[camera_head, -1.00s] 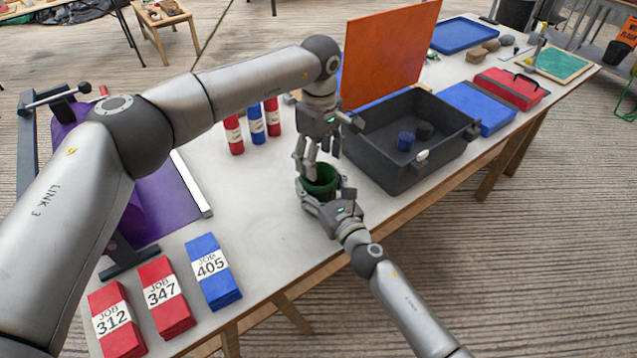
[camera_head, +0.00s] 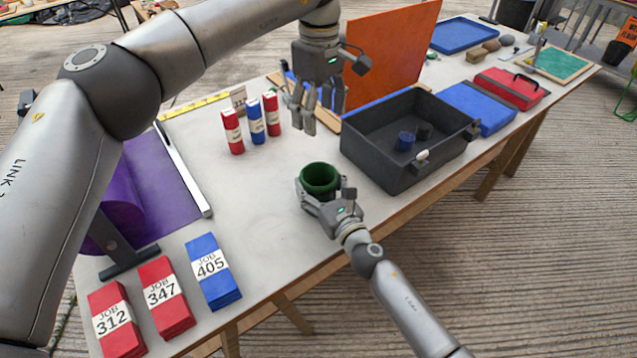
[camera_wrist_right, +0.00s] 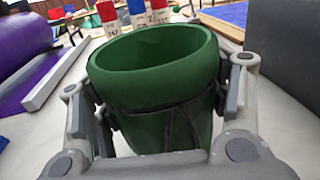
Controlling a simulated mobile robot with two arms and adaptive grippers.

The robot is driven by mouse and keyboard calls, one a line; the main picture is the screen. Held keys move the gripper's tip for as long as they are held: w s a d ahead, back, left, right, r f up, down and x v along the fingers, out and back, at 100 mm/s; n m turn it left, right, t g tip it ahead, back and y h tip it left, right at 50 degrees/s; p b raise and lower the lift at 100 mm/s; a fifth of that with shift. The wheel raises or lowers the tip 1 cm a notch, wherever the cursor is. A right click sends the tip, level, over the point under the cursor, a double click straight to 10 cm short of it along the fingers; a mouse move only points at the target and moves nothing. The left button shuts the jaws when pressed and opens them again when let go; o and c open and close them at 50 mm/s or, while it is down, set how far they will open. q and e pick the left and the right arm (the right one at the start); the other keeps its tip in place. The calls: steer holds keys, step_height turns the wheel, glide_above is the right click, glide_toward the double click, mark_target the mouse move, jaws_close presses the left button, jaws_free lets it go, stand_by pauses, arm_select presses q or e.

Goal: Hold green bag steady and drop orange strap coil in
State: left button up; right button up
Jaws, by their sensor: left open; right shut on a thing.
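The green bag (camera_head: 320,177) stands upright on the table with its round mouth open upward. My right gripper (camera_head: 326,199) is shut on it, with a finger on each side; the bag (camera_wrist_right: 155,90) also fills the middle of the right wrist view. Its bottom inside is not visible. My left gripper (camera_head: 312,112) is open and raised above the table, behind and above the bag, with nothing seen between its fingers. I cannot make out an orange strap coil in any view; the inside of the bag is too dark to tell.
A dark open crate (camera_head: 385,165) holding blue and dark rolls stands right of the bag. Job stacks (camera_head: 165,297) lie at the front left, near a purple sheet (camera_head: 165,200). An orange panel (camera_head: 400,50) stands behind the crate.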

steer(key=o, duration=1.3)
steer(key=v, duration=1.2)
steer(key=shift+d, duration=0.1)
